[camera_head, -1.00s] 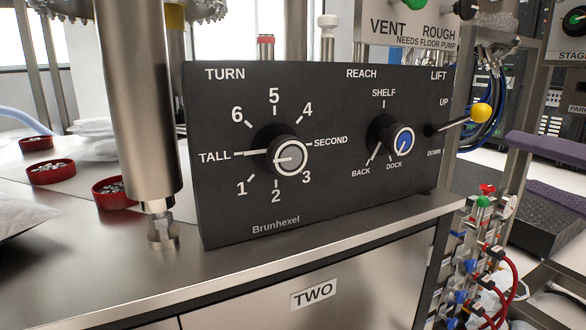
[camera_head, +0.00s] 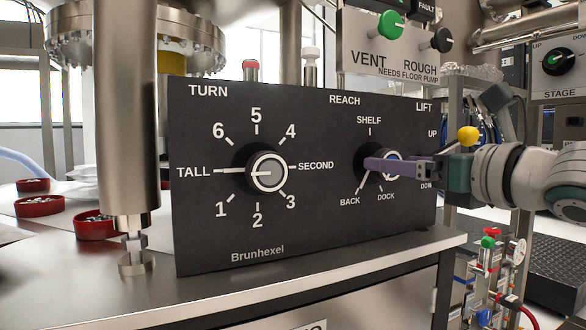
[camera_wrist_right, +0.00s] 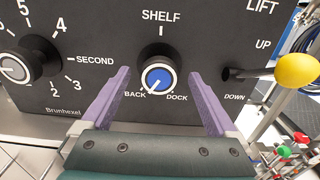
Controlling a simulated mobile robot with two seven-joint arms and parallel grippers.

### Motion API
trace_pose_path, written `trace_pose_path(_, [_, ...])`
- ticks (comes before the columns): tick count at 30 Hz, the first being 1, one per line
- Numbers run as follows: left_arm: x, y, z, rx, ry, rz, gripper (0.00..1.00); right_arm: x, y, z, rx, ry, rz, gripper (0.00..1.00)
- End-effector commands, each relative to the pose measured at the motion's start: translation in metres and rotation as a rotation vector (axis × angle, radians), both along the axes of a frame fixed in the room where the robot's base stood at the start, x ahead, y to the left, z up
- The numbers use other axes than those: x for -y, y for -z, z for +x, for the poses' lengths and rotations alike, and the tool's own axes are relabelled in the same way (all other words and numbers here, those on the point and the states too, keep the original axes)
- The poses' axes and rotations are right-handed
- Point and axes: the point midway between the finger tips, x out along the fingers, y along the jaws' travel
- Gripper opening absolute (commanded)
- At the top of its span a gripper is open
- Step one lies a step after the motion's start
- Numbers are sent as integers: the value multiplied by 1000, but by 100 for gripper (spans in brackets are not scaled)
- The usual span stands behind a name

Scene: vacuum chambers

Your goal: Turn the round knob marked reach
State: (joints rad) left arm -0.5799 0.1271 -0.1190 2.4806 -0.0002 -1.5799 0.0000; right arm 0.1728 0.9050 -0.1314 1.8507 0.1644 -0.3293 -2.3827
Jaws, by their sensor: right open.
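The reach knob is a round black knob (camera_wrist_right: 158,76) with a blue, silver-ringed face, on a black control panel (camera_head: 300,215) under the label REACH. Its white mark points lower left, toward BACK; SHELF is above and DOCK lower right. In the head view a purple finger covers part of the knob (camera_head: 393,178). My right gripper (camera_head: 372,164) comes in from the right. In the right wrist view my right gripper (camera_wrist_right: 160,78) is open, one purple finger on each side of the knob, with visible gaps to it. My left gripper is not in view.
A turn knob (camera_head: 267,171) sits left on the panel, its pointer toward TALL. A lift lever with a yellow ball (camera_wrist_right: 297,70) sticks out close right of my gripper. A steel column (camera_head: 128,110) stands left of the panel. Red dishes (camera_head: 95,228) lie behind it.

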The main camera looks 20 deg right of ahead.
Motion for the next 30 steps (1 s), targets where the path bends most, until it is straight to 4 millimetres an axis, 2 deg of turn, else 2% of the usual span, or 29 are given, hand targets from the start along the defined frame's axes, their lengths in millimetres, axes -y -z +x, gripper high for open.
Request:
trace_pose_path(3, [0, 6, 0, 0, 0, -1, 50, -1, 0, 15, 4, 0, 2, 94])
trace_pose_path(9, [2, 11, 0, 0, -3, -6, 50, -3, 0, 30, 1, 0, 1, 94])
trace_pose_path(21, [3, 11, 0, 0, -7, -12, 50, -3, 0, 34, 0, -1, 1, 94])
trace_pose_path(30, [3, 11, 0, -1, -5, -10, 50, -3, 0, 34, 0, -1, 1, 60])
